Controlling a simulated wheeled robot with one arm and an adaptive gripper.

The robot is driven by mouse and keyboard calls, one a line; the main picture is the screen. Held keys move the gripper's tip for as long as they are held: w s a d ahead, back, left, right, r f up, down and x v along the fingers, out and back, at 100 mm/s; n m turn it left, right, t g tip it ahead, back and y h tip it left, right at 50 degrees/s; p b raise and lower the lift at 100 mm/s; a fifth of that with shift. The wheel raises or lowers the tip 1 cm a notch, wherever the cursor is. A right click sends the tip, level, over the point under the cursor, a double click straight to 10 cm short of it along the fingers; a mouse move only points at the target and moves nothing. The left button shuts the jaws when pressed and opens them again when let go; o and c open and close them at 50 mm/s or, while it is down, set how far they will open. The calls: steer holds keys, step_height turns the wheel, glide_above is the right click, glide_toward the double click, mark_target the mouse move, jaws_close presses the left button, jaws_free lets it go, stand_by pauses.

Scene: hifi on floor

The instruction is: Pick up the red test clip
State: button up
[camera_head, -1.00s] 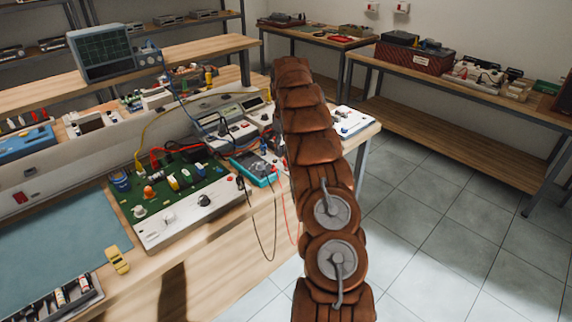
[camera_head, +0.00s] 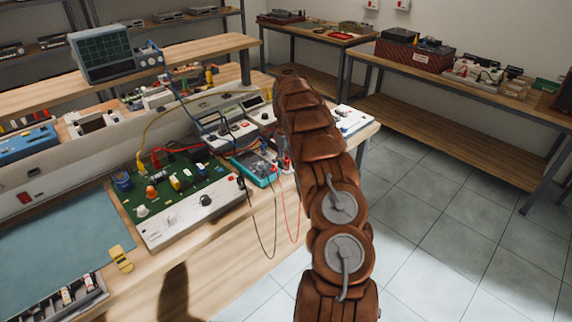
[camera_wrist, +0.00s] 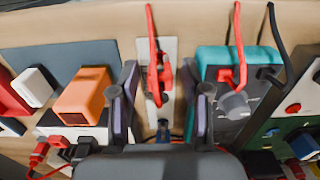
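The red test clip (camera_wrist: 160,76) lies on a narrow pale strip in the wrist view, with a red lead running up from it. My gripper (camera_wrist: 162,97) is open, with one dark finger on each side of the clip's line. The clip shows between and just beyond the fingertips, and nothing is held. I cannot tell the height of the fingertips over it. In the head view my brown arm covers the gripper. A small red bit beside the teal multimeter (camera_head: 254,168) there may be the clip.
The teal multimeter (camera_wrist: 235,62) is close right of my gripper in the wrist view. An orange block (camera_wrist: 84,97) is close on the left. A green circuit board (camera_head: 180,190) and instruments crowd the bench. Black and red leads hang over the front edge. The tiled floor (camera_head: 440,215) at right is clear.

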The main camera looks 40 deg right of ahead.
mark_target(287, 159)
jaws_close()
steer(key=shift+w+r+b, duration=0.1)
steer(key=shift+r+b, duration=0.45)
steer(key=shift+r, duration=0.55)
steer(key=shift+r+b, duration=0.3)
steer(key=shift+r, duration=0.3)
steer(key=shift+a+r, duration=0.1)
steer(key=shift+s+a+r+b, duration=0.4)
steer(key=shift+s+a+b, duration=0.65)
steer(key=shift+s+a, duration=1.65)
steer(key=shift+s+a+r+b, duration=0.35)
steer(key=shift+s+a+b, duration=0.75)
steer(key=shift+a, duration=3.05)
step_height(287, 159, up, 7)
steer(key=p, duration=0.1)
steer(key=shift+p, duration=0.3)
steer(key=shift+s, duration=0.1)
